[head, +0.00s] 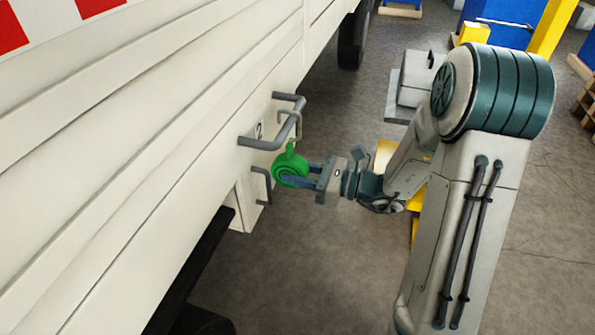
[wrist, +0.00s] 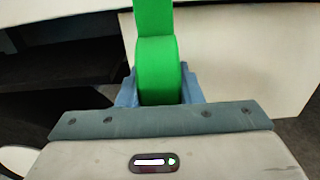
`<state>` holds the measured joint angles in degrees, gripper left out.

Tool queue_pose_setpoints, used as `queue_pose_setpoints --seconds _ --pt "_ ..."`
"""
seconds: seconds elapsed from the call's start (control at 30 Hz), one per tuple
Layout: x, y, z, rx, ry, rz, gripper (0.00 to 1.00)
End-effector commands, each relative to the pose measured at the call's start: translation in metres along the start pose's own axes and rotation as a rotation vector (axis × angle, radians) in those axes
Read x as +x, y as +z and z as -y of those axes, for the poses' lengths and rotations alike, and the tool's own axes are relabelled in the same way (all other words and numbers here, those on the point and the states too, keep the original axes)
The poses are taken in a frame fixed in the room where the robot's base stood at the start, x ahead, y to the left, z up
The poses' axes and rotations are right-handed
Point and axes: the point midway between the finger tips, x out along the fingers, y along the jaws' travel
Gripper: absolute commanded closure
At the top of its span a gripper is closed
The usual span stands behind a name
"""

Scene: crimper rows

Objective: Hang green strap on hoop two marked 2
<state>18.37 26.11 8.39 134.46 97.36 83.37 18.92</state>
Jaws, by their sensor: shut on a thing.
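The green strap (head: 290,170) is a rolled coil with a short tail or loop standing up from it. My gripper (head: 297,177) is shut on the coil, just below and beside the grey hoop (head: 265,141) on the side of the white trailer. A "2" is marked on the panel within this hoop. The strap's upper end is close to the hoop's lower bar; I cannot tell whether they touch. In the wrist view the green strap (wrist: 157,70) stands between the blue fingers and runs up out of the picture. The hoop is not visible there.
The white trailer side (head: 150,170) fills the left. A smaller dark bracket (head: 262,185) sits below the hoop, close to the strap. Dark wheels show under the trailer. Blue and yellow equipment (head: 500,20) stands at the back right. Grey floor is open below the gripper.

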Motion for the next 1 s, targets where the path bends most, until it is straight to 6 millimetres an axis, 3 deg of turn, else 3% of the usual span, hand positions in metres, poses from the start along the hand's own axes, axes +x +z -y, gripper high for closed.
queue_pose_setpoints --seconds 0.07,0.1,0.2,0.57,0.73,1.0 --pt "0.000 0.001 0.000 -0.001 0.000 0.001 0.99" --pt "0.000 0.001 0.000 -0.001 0.000 0.001 0.65" --pt "0.000 0.001 0.000 0.000 0.000 0.001 0.42" --pt "-0.006 0.000 0.001 0.001 -0.002 -0.001 0.42" --pt "-0.033 0.001 0.001 0.001 -0.005 -0.001 0.42" --pt "-0.096 0.001 0.001 0.001 -0.006 0.000 0.42"
